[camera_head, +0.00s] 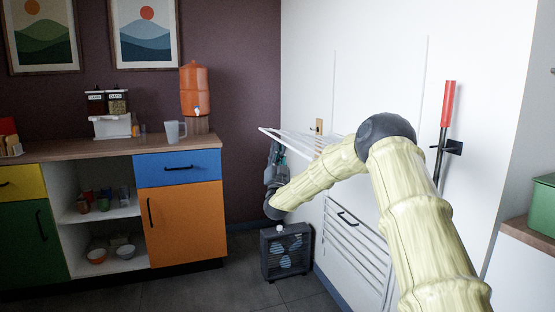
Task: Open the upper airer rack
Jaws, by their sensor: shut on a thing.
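The upper airer rack (300,138) is a white frame with rods on the right wall. It stands folded out from the wall, roughly level, with its outer edge toward the left. My gripper (275,150) is at that outer edge and shut on it, seen small and partly in shadow. My arm hides part of the rack and the wall side of it. The lower airer rack (352,245) lies folded flat against the wall below, with a dark handle (347,217) near its top.
A dark box fan (286,252) stands on the floor below my gripper. A counter (110,148) with an orange dispenser (194,88) and a mug (175,131) is at left. A red-handled tool (448,105) hangs on the wall at right. A green box (543,205) sits far right.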

